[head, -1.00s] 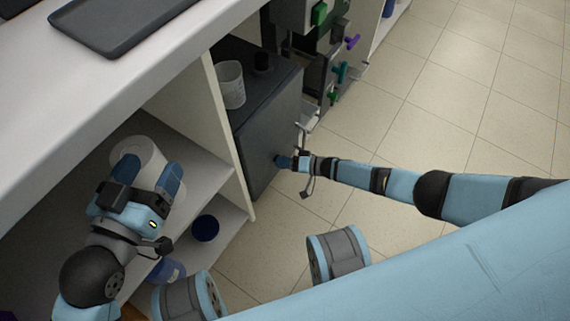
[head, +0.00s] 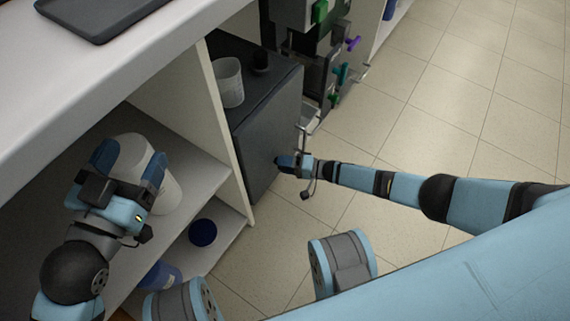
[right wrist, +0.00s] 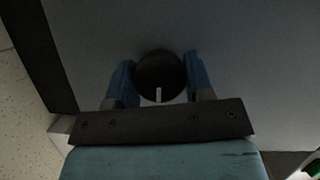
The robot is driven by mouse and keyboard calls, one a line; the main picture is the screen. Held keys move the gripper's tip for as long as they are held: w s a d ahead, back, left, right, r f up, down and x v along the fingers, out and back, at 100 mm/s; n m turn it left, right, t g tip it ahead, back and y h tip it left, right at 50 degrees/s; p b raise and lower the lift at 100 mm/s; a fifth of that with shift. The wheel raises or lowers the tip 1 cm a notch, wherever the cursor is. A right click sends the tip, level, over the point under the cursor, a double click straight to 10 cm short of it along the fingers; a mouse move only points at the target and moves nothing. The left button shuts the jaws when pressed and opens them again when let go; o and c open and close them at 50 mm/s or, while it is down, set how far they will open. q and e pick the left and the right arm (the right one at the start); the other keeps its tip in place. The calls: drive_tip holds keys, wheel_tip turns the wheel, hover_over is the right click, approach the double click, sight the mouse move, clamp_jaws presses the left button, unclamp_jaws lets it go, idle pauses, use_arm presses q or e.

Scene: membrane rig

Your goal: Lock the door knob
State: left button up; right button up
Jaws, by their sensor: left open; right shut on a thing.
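The door knob (right wrist: 160,72) is a round black knob with a pale pointer mark, set on a dark grey door. In the right wrist view the mark points down toward my wrist. My right gripper (right wrist: 160,85) is shut on the knob, one blue finger on each side. In the head view my right gripper (head: 284,163) is at the front of the dark cabinet (head: 268,125), and the knob is hidden there. My left gripper (head: 128,160) is open in the shelf unit, in front of a white cylindrical container (head: 168,192).
A clear beaker (head: 228,82) and a small black item (head: 260,60) stand on the cabinet. A rig with coloured valve handles (head: 341,73) is behind it. A grey tray (head: 100,18) lies on the counter (head: 120,70). Blue items are on the lower shelf. The tiled floor at right is clear.

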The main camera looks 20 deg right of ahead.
drive_tip(key=o, duration=0.9)
drive_tip(key=shift+o, duration=0.2)
drive_tip(key=shift+d, duration=0.2)
use_arm(q)
drive_tip(key=s+n+p, duration=0.1)
drive_tip(key=d+n+g+p, duration=0.1)
drive_tip(key=p, duration=0.1)
drive_tip(key=shift+s+d+f+n+y+p, duration=0.15)
drive_tip(key=shift+s+f+n+y+p, duration=0.15)
drive_tip(key=shift+s+f+n+y, duration=0.1)
use_arm(e)
drive_tip(key=v, duration=1.3)
use_arm(q)
drive_tip(key=shift+r, duration=0.15)
use_arm(e)
drive_tip(key=shift+s+d, duration=0.15)
